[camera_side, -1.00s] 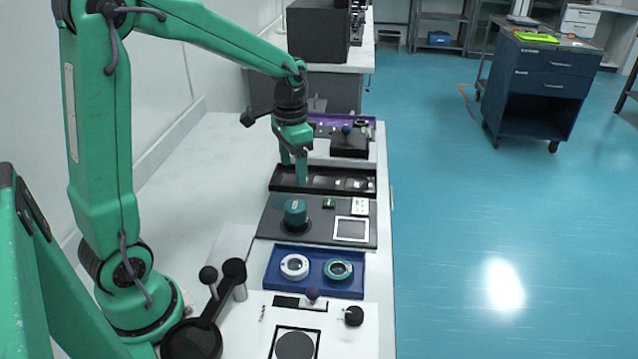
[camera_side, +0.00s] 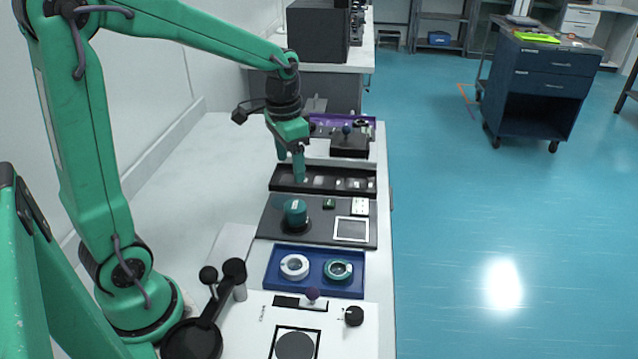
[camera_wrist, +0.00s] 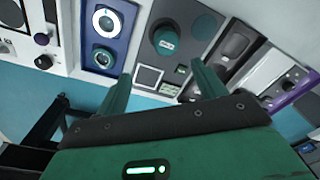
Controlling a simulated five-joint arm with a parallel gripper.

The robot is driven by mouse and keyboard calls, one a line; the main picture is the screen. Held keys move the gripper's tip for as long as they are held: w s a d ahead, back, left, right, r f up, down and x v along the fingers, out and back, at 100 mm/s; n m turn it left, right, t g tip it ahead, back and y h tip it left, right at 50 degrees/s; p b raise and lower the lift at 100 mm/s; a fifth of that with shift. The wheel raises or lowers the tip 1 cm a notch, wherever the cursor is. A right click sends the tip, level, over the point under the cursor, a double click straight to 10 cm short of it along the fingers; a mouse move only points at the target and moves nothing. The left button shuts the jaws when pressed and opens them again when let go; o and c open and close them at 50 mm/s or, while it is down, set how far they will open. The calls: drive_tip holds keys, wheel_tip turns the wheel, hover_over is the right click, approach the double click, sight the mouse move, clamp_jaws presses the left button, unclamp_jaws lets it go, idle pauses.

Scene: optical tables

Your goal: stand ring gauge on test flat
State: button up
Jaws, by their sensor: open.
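Two ring-shaped pieces sit in a blue tray (camera_side: 315,288): a white ring (camera_side: 294,266) at left and a teal ring (camera_side: 338,270) at right. Both also show in the wrist view, the white ring (camera_wrist: 106,24) above the teal ring (camera_wrist: 103,58). I cannot tell for certain which is the ring gauge. A dark round disc (camera_side: 295,346) in a black square outline lies on the white board nearest the side camera; it may be the test flat. My gripper (camera_side: 291,168) is open and empty, above the black compartment tray, beyond the blue tray. Its spread fingers show in the wrist view (camera_wrist: 162,78).
A teal cylinder (camera_side: 295,212) stands on a dark board (camera_side: 268,231) between my gripper and the blue tray. The black compartment tray (camera_side: 335,169) and a purple tray (camera_side: 372,122) are farther back. A black-handled fixture (camera_side: 204,322) is near my base.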

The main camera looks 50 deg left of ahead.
drive_tip(key=s+d+r+n+t, duration=0.1)
drive_tip(key=s+d+r+t, duration=0.1)
drive_tip(key=s, duration=0.5)
drive_tip(key=s+d+r+n+t, duration=0.1)
drive_tip(key=s+d+r+t, duration=0.1)
drive_tip(key=s+d+r, duration=0.2)
drive_tip(key=shift+s+d+r+t, duration=0.15)
drive_tip(key=shift+s+d+t, duration=0.3)
drive_tip(key=shift+s, duration=0.9)
